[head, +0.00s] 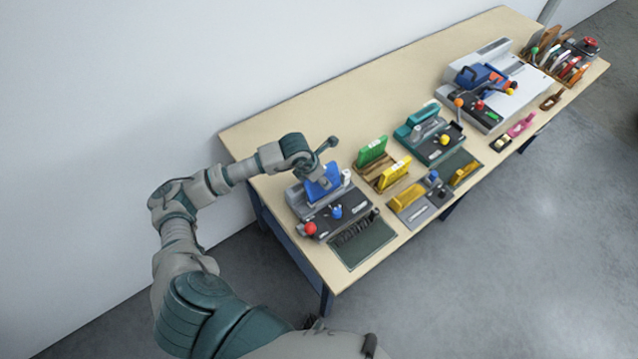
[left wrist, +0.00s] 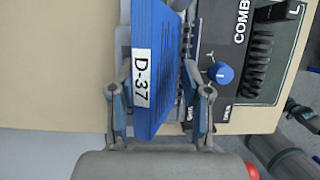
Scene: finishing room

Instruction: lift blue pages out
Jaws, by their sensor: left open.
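The blue pages (head: 322,184) stand upright in the comb binding machine (head: 350,205) at the near left end of the table. In the left wrist view the blue pages (left wrist: 162,60) are a thick stack with a white label reading D-37. My left gripper (left wrist: 160,98) is open, with one finger on each side of the stack. A narrow gap seems to show at each finger; contact is not clear. In the head view my left wrist is above the pages and hides part of the gripper. My right gripper is not in view.
The machine has a red knob (head: 310,228) and a blue knob (head: 337,212). A dark mat (head: 365,252) with black combs lies in front. Green pages (head: 372,151) and yellow pages (head: 396,173) stand to the right. The table's back left is clear.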

